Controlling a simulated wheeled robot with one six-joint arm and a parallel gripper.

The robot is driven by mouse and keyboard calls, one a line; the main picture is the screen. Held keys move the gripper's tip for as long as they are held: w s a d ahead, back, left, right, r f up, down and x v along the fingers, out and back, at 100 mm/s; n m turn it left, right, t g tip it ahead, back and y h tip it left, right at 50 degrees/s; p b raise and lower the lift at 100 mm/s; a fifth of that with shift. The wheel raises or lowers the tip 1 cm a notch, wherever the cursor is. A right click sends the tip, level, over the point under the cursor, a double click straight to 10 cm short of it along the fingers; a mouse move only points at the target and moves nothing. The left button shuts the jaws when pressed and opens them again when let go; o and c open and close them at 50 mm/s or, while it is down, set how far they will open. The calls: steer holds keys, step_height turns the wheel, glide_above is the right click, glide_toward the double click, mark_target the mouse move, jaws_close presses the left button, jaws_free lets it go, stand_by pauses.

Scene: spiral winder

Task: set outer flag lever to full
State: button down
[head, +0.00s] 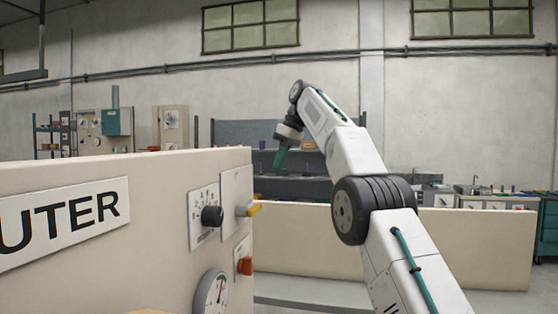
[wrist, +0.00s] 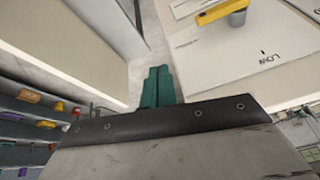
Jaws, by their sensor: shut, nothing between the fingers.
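A yellow lever (head: 250,210) sits on a pale plate at the right end of the cream panel in the head view. In the wrist view the yellow lever (wrist: 218,12) is at the top right, cut by the frame edge, on a grey pivot. Its pale plate (wrist: 225,55) carries small print, with "LOW" readable at the right. My gripper (head: 279,163) is raised beyond the panel's right end, pointing down. Its green fingers (wrist: 158,86) are shut and empty, to the left of the plate in the wrist view and apart from the lever.
The cream panel (head: 130,225) bears a sign reading "UTER", cut at the left. It also has a black knob (head: 212,216), a gauge (head: 210,295) and a red control (head: 245,265). A low cream wall (head: 310,240) and grey shelving (head: 240,133) stand behind.

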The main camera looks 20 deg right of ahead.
steer(key=shift+w+d+r, duration=0.15)
steer(key=shift+d, duration=0.2)
stand_by(0.4)
step_height(320, 180, down, 9)
steer(key=d+m+g+h, duration=0.1)
steer(key=m, duration=0.4)
steer(key=s+a+f+m+h, duration=0.1)
steer(key=s+f, duration=0.4)
steer(key=s, duration=1.2)
steer(key=s+f+m+h, duration=0.1)
steer(key=s+f, duration=0.5)
steer(key=s, duration=1.2)
steer(key=s+a+f+m+h, duration=0.1)
steer(key=s+f, duration=0.5)
steer(key=s, duration=1.2)
steer(key=shift+s+a+f+m, duration=0.15)
steer(key=shift+a+m, duration=0.15)
steer(key=shift+m, duration=0.3)
